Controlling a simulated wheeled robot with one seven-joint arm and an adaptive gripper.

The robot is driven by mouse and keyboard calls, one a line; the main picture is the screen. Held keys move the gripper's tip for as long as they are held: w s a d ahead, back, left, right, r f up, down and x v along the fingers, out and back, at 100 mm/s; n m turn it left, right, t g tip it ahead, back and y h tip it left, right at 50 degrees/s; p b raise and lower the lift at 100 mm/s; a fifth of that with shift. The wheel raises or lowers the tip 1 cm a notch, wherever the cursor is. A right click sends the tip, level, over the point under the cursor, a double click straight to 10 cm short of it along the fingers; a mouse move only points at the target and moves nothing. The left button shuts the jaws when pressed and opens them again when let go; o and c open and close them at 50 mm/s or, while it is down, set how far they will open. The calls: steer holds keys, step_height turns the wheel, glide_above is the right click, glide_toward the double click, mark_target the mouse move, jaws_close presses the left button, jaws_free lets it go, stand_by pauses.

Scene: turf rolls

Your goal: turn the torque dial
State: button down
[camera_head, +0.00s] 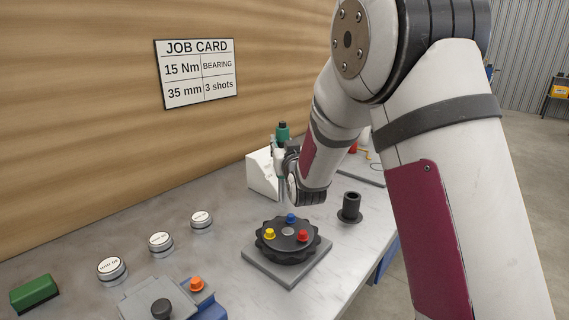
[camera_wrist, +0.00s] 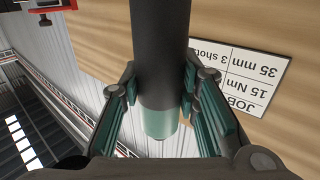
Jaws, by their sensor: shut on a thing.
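No torque dial can be clearly made out; markings on the tool or the block's face are too small to read.
A black notched turntable (camera_head: 285,255) with blue, yellow and red pegs sits on a grey plate (camera_head: 258,272) in front. A black flanged cylinder (camera_head: 350,207) stands to its right. Several silver round pieces (camera_head: 161,244) stand left. A job card (camera_head: 198,73) on the wall reads 15 Nm.

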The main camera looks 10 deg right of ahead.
steer(key=shift+f, duration=2.15)
steer(key=c, duration=1.2)
jaws_free()
steer(key=shift+f, duration=0.1)
steer(key=shift+s+r, duration=0.1)
steer(key=shift+r, duration=0.15)
steer(key=s+g, duration=0.5)
steer(key=s, duration=1.1)
steer(key=s+d+r+g, duration=0.1)
steer(key=s+g, duration=0.3)
steer(key=s, duration=1.3)
steer(key=s+d+r+g, duration=0.1)
steer(key=s+g, duration=0.4)
steer(key=s, duration=1.1)
steer(key=shift+s+r+g, duration=0.15)
steer(key=shift+s+g, duration=0.15)
steer(key=shift+s, duration=0.05)
